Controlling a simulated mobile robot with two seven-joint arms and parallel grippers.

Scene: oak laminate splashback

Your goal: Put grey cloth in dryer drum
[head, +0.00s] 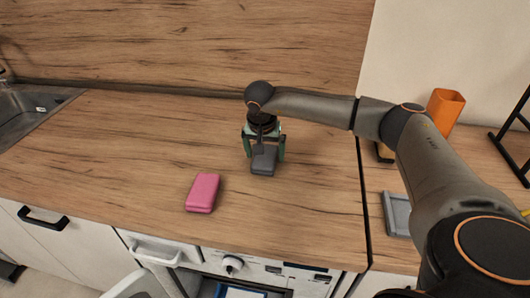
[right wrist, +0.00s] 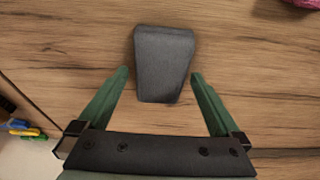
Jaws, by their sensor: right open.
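The grey cloth (head: 263,161) is a dark, folded block lying on the wooden worktop. My right gripper (head: 265,157) is above it with its green fingers on either side. My left gripper is not in view.
A pink folded cloth (head: 203,192) lies left of the grey one; its edge shows in the wrist view. A sink (head: 35,105) is at the far left. An orange container (head: 445,108) and grey tray (head: 397,213) stand right.

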